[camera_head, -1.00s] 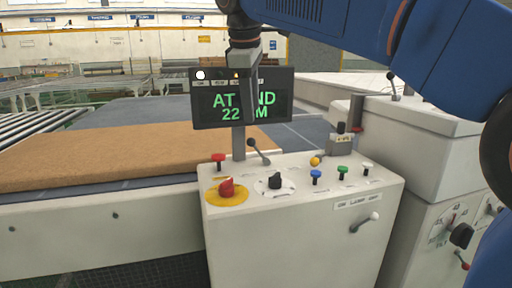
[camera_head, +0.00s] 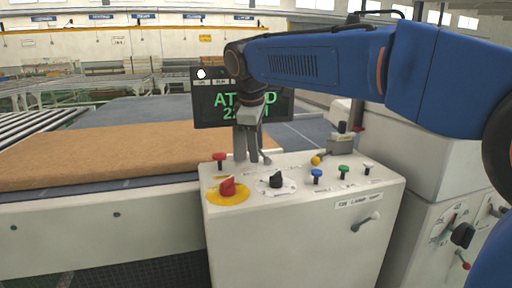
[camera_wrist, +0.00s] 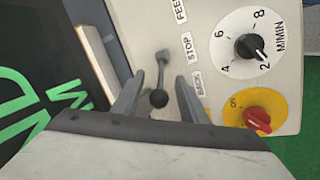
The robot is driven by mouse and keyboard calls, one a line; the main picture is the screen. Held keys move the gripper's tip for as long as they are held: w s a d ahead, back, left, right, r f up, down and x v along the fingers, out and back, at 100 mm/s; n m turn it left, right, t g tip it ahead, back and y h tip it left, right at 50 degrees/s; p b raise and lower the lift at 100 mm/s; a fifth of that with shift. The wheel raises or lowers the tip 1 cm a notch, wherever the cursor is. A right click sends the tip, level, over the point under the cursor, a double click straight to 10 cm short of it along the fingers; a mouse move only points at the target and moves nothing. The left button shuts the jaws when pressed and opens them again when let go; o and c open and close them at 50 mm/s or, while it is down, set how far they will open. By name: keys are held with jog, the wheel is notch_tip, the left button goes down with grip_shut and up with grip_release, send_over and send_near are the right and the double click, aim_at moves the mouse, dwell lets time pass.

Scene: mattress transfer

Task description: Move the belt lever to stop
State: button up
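The belt lever (camera_wrist: 161,72) is a grey stick with a black ball knob, seen in the wrist view next to the labels FEED, STOP (camera_wrist: 188,47) and BACK (camera_wrist: 199,82). Its knob lies toward the BACK end. My gripper (camera_wrist: 158,88) is open, with one finger on each side of the knob and gaps visible. In the head view, my gripper (camera_head: 252,160) points down at the back edge of the white control console (camera_head: 300,220), and its fingers mostly hide the lever there.
A dark display (camera_head: 278,107) stands behind my gripper. A red knob on a yellow disc (camera_head: 228,187), a black dial (camera_head: 276,180) and several coloured buttons sit on the console top. A brown mattress (camera_head: 100,155) lies on the belt at left.

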jog(key=shift+c, duration=0.3)
grip_shut()
jog(key=shift+d, duration=0.15)
jog(key=y, duration=0.1)
jog(key=d+y, duration=0.1)
jog(key=r+g+y, duration=0.1)
jog(key=shift+w+d+m+y, duration=0.3)
jog(key=shift+d+y, duration=0.1)
jog(key=shift+w+d+g+y, duration=0.2)
jog(key=shift+d+g+y, duration=0.35)
jog(key=shift+y, duration=0.65)
jog(key=shift+d, duration=0.1)
jog(key=shift+o, duration=0.3)
grip_release()
